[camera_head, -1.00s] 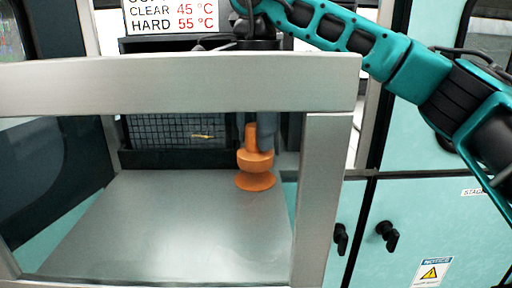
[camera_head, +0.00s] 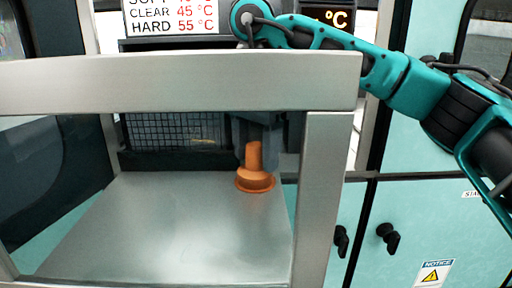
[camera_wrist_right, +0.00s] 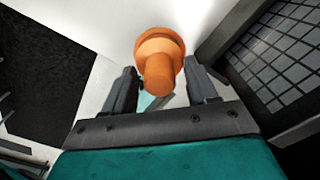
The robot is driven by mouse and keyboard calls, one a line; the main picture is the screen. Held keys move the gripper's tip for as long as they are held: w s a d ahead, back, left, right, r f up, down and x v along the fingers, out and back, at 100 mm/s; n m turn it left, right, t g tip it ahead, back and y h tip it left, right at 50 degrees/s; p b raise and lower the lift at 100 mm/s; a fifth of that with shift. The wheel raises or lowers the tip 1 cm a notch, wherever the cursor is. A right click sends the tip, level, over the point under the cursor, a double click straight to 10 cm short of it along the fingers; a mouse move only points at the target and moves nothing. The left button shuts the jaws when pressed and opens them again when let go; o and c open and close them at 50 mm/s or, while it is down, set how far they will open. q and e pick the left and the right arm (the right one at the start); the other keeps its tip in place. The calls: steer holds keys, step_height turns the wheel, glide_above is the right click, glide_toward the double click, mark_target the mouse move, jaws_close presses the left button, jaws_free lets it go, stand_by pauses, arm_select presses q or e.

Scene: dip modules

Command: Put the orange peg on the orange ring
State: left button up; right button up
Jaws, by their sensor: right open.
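The orange peg (camera_head: 254,156) stands upright with its wide lower part on the orange ring (camera_head: 256,187), on the metal plate. No gap shows between them in the head view. In the right wrist view the peg (camera_wrist_right: 159,78) points toward the camera, and its round base hides most or all of the ring. My right gripper (camera_head: 257,148) is open around the peg's stem, partly behind the frame's top bar; its two fingers (camera_wrist_right: 161,84) stand apart on either side with visible gaps. My left gripper is not in view.
A thick metal frame bar (camera_head: 180,84) crosses in front, with a post (camera_head: 318,200) right of the peg. A dark mesh panel (camera_head: 175,131) stands behind the plate (camera_head: 170,225). The plate is clear left of the peg.

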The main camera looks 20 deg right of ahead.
steer(key=shift+r, duration=0.1)
step_height(320, 180, up, 12)
steer(key=p, duration=0.3)
stand_by(0.5)
